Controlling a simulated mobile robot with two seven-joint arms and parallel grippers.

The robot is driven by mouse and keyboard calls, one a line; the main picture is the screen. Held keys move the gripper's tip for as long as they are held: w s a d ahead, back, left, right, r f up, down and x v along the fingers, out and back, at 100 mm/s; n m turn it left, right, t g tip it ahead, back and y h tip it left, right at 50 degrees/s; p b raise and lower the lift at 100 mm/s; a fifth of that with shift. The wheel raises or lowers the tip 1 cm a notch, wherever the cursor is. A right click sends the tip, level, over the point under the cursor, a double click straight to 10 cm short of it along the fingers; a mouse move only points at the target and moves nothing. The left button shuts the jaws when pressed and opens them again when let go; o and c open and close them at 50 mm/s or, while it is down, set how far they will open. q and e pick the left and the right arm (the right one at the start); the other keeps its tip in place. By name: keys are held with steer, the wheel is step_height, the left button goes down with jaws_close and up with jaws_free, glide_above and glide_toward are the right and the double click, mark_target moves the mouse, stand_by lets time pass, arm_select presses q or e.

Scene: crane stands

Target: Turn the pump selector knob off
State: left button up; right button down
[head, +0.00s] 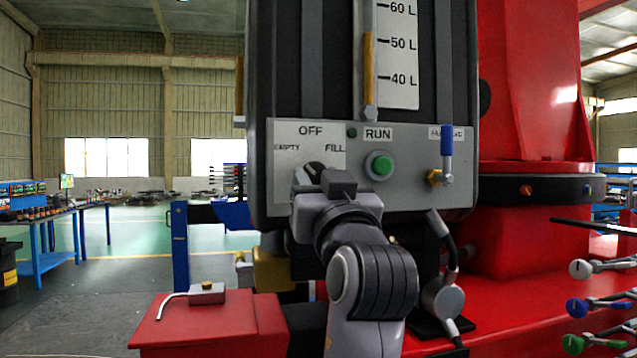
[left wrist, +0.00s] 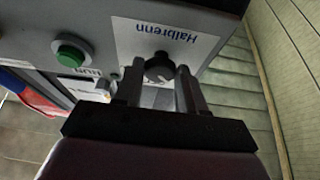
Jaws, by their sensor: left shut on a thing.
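The dark pump selector knob (head: 312,168) sits on the white label (head: 334,158) marked OFF, EMPTY and FILL, on the grey control panel (head: 405,193). My left gripper (head: 322,180) is in front of it and hides most of it in the head view. In the left wrist view the knob (left wrist: 159,68) is between the two fingers of my left gripper (left wrist: 160,80), which is shut on it. I cannot tell clearly which mark the knob points to. My right gripper is not in view.
A green RUN button (head: 380,165) is right of the knob. A blue-handled valve (head: 446,148) is farther right. Above is a level gauge (head: 369,60). A red box with a bent lever (head: 207,293) stands at lower left. Ball-ended levers (head: 578,308) are at far right.

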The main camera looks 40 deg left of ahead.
arm_select(q)
steer(key=shift+m, duration=0.4)
steer(key=m+t+h, duration=0.1)
steer(key=m, duration=0.2)
steer(key=m+t+h, duration=0.1)
steer(key=m, duration=0.2)
steer(key=shift+s+a+r+h, duration=0.1)
steer(key=shift+s+a+h, duration=0.1)
steer(key=shift+h, duration=0.2)
steer(key=shift+s+a+m+t+h, duration=0.15)
steer(key=shift+m+h, duration=0.45)
steer(key=shift+m, duration=0.75)
steer(key=shift+w+d+m+t+h, duration=0.1)
steer(key=shift+m+t+h, duration=0.15)
steer(key=shift+m+h, duration=0.75)
steer(key=shift+r+m+y, duration=0.1)
steer(key=shift+m+y, duration=0.2)
steer(key=shift+m, duration=0.25)
steer(key=o, duration=1)
steer(key=shift+a, duration=0.1)
steer(key=shift+o, duration=0.2)
